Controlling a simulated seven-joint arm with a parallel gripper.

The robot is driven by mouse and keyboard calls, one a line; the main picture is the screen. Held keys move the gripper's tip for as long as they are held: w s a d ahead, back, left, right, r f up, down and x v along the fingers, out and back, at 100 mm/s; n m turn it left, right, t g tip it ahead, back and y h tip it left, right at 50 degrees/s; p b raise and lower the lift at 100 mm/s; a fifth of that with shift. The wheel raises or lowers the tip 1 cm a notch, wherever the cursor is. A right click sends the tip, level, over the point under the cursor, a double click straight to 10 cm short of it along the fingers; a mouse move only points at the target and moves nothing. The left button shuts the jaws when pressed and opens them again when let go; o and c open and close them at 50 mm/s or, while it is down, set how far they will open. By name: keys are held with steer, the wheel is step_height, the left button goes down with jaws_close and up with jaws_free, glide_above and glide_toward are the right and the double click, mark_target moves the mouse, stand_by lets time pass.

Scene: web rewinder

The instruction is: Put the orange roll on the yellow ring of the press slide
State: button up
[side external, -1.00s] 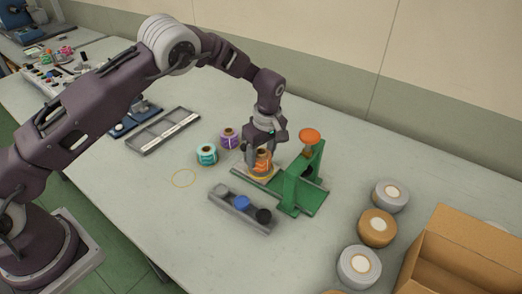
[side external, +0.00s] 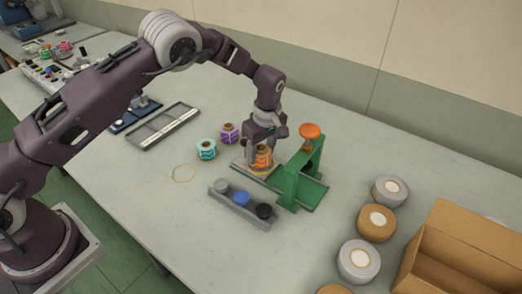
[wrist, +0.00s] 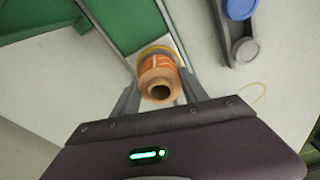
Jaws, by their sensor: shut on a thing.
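The orange roll (side external: 263,157), with a tan core, stands upright between the fingers of my gripper (side external: 262,160). In the wrist view my gripper (wrist: 157,98) is shut on the orange roll (wrist: 158,72), one finger on each side. The green press (side external: 304,172), with an orange knob on top, stands just right of the roll. Its pale slide (side external: 240,163) lies under the roll. Part of the yellow ring (wrist: 157,49) shows at the roll's far lower edge in the wrist view; the roll covers the rest. I cannot tell whether the roll touches the slide.
A teal roll (side external: 206,150) and a purple roll (side external: 229,133) stand left of my gripper. A grey block with knobs (side external: 240,202) lies in front. Large tape rolls (side external: 377,223) and a cardboard box (side external: 460,250) are at the right. A thin yellow loop (side external: 184,173) lies on the table.

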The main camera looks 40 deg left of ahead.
steer(key=shift+f, duration=0.5)
stand_by(0.7)
steer(key=o, duration=1.6)
step_height(320, 180, up, 7)
steer(key=shift+r, duration=0.2)
steer(key=s+a+r+m+t+h, duration=0.1)
steer(key=s+a+r+m, duration=0.15)
steer(key=s+r, duration=0.65)
steer(key=s+a+r+m+t+h, duration=0.1)
steer(key=s+r+m, duration=0.35)
steer(key=r, duration=0.75)
steer(key=s+a+r+m+t, duration=0.1)
steer(key=s+m+t, duration=0.2)
steer(key=s, duration=2)
steer(key=m, duration=0.4)
steer(key=shift+a+r+m, duration=0.15)
steer(key=shift+a+m, duration=0.05)
steer(key=shift+m, duration=0.2)
